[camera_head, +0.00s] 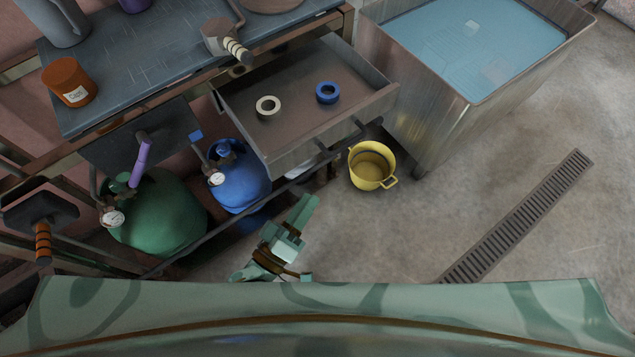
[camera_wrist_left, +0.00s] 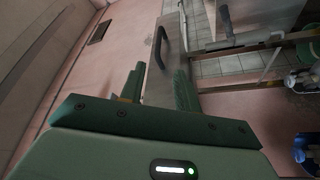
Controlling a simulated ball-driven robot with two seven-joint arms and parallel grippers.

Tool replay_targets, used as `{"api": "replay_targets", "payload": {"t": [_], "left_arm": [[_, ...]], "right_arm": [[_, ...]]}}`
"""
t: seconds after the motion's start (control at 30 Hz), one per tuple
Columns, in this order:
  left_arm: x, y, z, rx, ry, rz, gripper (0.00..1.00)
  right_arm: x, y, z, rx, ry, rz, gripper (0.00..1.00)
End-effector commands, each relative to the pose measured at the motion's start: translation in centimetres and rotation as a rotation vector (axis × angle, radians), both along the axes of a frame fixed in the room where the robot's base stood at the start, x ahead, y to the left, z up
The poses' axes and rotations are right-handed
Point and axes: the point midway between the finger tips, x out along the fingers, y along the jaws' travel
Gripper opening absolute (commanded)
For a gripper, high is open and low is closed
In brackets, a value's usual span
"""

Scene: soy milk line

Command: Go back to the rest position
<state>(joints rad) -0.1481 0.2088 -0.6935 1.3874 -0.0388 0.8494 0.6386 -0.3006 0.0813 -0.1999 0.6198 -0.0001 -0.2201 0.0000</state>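My left gripper (camera_head: 303,208) is low in the middle of the head view, in front of the pulled-out drawer and apart from its handle. In the left wrist view the left gripper (camera_wrist_left: 160,84) has its two green fingers apart with nothing between them. The drawer (camera_head: 285,165) stands open below the worktop, with a dark bar handle (camera_head: 335,143) on its front. A dark handle (camera_wrist_left: 160,44) on a grey panel shows beyond the fingers in the left wrist view. My right gripper is in neither view.
A cream ring (camera_head: 258,105) and a blue ring (camera_head: 327,101) lie in the drawer. Green (camera_head: 165,215) and blue (camera_head: 240,188) gas bottles stand at left. A yellow pot (camera_head: 365,180) is on the floor near a water-filled steel tank (camera_head: 440,122). Floor at right is clear around a drain grate (camera_head: 520,215).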

Motion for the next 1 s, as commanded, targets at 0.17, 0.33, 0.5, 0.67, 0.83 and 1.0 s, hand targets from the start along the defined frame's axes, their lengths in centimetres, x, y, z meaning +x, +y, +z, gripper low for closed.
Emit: {"api": "replay_targets", "payload": {"t": [0.17, 0.33, 0.5, 0.67, 0.83, 1.0], "left_arm": [[-0.5, 0.3, -0.1, 0.0, -0.001, -0.001, 0.32], [-0.4, 0.3, -0.1, 0.0, -0.001, -0.001, 0.32], [-0.4, 0.3, -0.1, 0.0, -0.001, -0.001, 0.32], [-0.4, 0.3, -0.1, 0.004, -0.004, 0.001, 0.32], [-0.9, 0.0, -4.5, 0.303, 0.01, -0.015, 0.32], [-3.7, 5.4, -17.0, 0.854, 0.178, -0.067, 0.32]], "right_arm": [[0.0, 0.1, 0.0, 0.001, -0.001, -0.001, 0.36], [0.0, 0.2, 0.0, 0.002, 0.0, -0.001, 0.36], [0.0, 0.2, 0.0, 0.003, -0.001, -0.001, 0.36], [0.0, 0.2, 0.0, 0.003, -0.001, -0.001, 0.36], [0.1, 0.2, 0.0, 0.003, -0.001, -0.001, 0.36], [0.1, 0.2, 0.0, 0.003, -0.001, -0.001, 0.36]]}}
